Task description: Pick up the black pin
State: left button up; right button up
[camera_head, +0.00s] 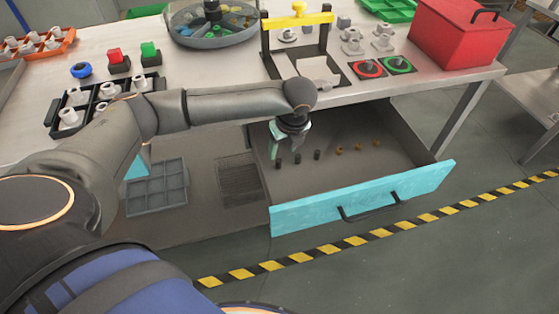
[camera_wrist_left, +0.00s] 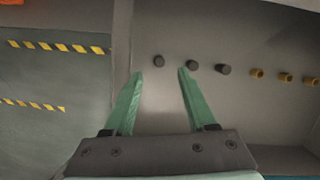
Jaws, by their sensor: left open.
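Three black pins stand in a row on the floor of the open drawer. In the head view they are the left pin (camera_head: 278,165), the middle pin (camera_head: 298,159) and the right pin (camera_head: 317,155). My left gripper (camera_head: 288,143) reaches down into the drawer, open and empty, close to the left pin. In the left wrist view the green fingers of the gripper (camera_wrist_left: 161,73) are spread, with one black pin (camera_wrist_left: 158,61) in line with the gap, just past the tips. The second black pin (camera_wrist_left: 191,66) lies close by the right fingertip. My right gripper is not in view.
Several brass pins (camera_head: 338,150) continue the row to the right. The drawer has a turquoise front (camera_head: 365,197) with a dark handle. The workbench top (camera_head: 205,65) overhangs behind my arm. A grey compartment tray (camera_head: 157,187) lies left of the drawer.

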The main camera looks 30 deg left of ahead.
aim_at(279, 160)
pick_arm(q)
jog(key=x, duration=0.6)
jog(key=shift+b, duration=0.35)
jog(key=shift+r, duration=0.1)
grip_shut()
